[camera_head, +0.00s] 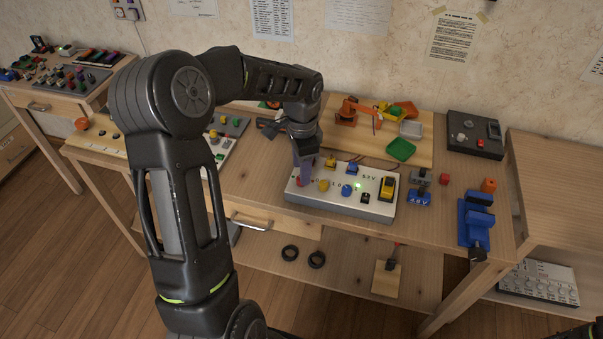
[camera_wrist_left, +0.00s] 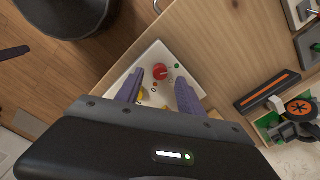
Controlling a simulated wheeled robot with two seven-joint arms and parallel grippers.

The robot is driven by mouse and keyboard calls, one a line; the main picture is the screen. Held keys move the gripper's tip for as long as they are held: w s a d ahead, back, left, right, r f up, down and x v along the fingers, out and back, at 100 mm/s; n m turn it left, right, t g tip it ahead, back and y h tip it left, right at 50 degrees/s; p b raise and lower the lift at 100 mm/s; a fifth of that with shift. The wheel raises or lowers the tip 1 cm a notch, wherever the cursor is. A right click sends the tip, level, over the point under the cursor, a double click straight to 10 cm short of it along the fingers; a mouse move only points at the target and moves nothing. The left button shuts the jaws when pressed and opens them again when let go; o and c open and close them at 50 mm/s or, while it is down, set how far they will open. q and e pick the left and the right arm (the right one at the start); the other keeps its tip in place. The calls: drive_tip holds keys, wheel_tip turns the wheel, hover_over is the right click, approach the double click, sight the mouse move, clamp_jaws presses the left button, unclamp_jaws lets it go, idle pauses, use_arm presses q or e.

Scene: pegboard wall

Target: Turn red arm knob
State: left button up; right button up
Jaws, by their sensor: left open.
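The red knob (camera_wrist_left: 159,72) sits on the white control panel (camera_wrist_left: 150,58), between and just beyond the fingertips in the left wrist view. In the head view the red knob (camera_head: 299,182) shows at the panel's left end, partly behind the fingers. My left gripper (camera_head: 302,180) points down over that end of the panel (camera_head: 335,202). It also shows in the wrist view (camera_wrist_left: 158,80), with its two purple fingers spread apart and nothing between them. I cannot tell whether a finger touches the knob. My right gripper is not in view.
Beside the red knob are a yellow knob (camera_head: 324,186), a blue knob (camera_head: 347,190) and a yellow rocker switch (camera_head: 387,187). A small orange robot arm (camera_head: 352,108) stands on a board behind. A blue vise (camera_head: 475,220) sits at the right table edge.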

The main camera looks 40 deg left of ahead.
use_arm(q)
wheel_tip(320, 180, up, 5)
drive_tip(key=shift+f, duration=0.1)
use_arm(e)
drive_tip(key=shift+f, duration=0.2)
use_arm(q)
drive_tip(key=shift+s+f, duration=0.1)
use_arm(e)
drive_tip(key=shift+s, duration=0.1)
